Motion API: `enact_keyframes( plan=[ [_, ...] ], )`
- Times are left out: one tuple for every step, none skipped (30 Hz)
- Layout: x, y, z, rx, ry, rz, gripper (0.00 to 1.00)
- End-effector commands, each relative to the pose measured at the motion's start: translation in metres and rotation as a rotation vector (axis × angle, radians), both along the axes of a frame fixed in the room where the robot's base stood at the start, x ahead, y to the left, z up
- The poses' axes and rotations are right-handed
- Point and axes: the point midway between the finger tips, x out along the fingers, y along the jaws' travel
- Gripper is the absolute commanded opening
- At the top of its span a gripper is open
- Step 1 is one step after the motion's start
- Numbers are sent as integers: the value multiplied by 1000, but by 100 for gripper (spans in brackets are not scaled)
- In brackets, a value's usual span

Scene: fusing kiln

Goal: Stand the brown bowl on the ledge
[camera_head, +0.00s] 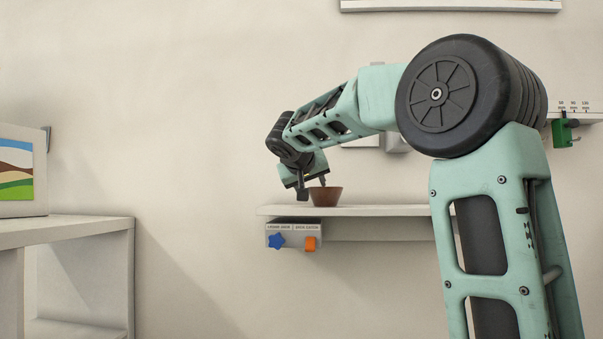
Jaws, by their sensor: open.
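The brown bowl (326,198) is upright and appears to rest on the white ledge (390,211) on the wall, towards its left part. My gripper (313,190) points down at the bowl's left side, with its fingers apart. One finger is close to the bowl's left rim or wall, and the other is further left. I cannot tell whether a finger touches the bowl. My forearm comes in from the right, above the ledge.
Under the ledge's left end a labelled panel (293,228) carries a blue star knob (276,241) and an orange knob (311,243). A white shelf unit (70,235) with a picture (17,172) stands at left. A green item (563,133) hangs at right.

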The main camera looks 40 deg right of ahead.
Motion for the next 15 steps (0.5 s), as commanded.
enact_keyframes(
  plan=[
    [-6,11,1,2,-7,5,47],
    [-9,16,3,1,-5,4,47],
    [-14,23,8,1,-5,4,47],
    [-18,29,11,1,-5,4,47],
    [-21,34,13,1,-5,4,47],
    [-25,42,18,1,-5,4,47],
    [-29,47,21,1,-5,3,47],
    [-32,52,23,1,-3,2,47],
    [-36,59,27,1,-3,2,47],
    [-39,64,30,1,-3,2,47],
    [-42,68,33,2,-4,2,47],
    [-46,74,35,2,-3,2,47],
    [-48,77,37,2,-1,2,47],
    [-50,81,40,1,0,2,47],
    [-52,85,42,1,0,2,47]
  ],
)
